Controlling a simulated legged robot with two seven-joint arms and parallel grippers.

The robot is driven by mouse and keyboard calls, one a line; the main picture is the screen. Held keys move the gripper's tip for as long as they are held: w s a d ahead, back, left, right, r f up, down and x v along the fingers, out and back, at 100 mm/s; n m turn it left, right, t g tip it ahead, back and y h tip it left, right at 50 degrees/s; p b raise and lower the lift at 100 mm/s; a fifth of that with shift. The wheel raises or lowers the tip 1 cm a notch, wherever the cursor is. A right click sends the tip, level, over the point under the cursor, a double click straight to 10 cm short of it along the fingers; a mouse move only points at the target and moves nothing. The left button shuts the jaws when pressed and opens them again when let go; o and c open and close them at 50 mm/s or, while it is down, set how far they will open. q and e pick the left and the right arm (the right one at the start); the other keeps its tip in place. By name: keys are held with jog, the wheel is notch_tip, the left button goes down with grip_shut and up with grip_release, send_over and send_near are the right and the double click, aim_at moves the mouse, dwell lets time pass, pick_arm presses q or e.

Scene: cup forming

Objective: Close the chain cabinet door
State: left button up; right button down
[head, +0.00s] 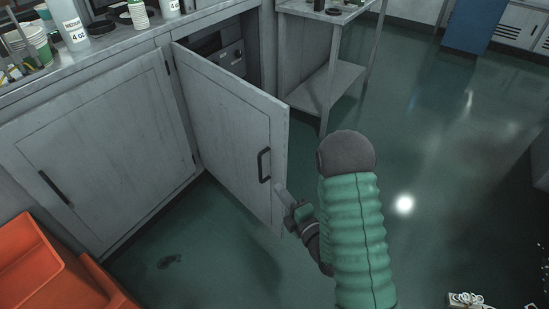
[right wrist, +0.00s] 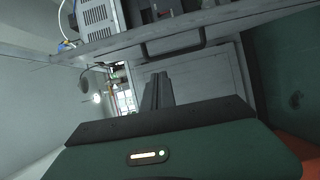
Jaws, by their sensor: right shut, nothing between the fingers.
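The cabinet door (head: 232,138) stands swung open from the grey cabinet, its free edge toward my right arm. Its black handle (head: 263,165) is on the outer face near that edge. My right gripper (head: 281,190) is shut and empty, at the free edge below the handle. I cannot tell whether it touches the door. In the right wrist view the shut fingers (right wrist: 157,90) point toward a grey panel, with a dark handle (right wrist: 175,44) beyond them. Part of the cabinet's dark inside (head: 222,48) shows behind the door. My left gripper is not in view.
A shut cabinet door (head: 105,150) is to the left. The counter above holds cups (head: 138,14) and bottles. An orange bin (head: 50,265) stands at lower left. A metal shelf table (head: 328,85) stands behind the door. The green floor (head: 440,150) is open to the right.

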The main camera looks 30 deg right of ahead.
aim_at(275, 163)
jog(key=shift+w+d+r+b, duration=0.1)
jog(key=shift+w+d+b, duration=0.7)
jog(key=shift+w, duration=0.95)
jog(key=shift+w+d+r+b, duration=0.1)
jog(key=shift+w+d+b, duration=0.6)
jog(key=shift+w, duration=1.05)
jog(key=shift+w+d+r+b, duration=0.1)
jog(key=shift+w+d+b, duration=0.7)
jog(key=shift+w, duration=0.95)
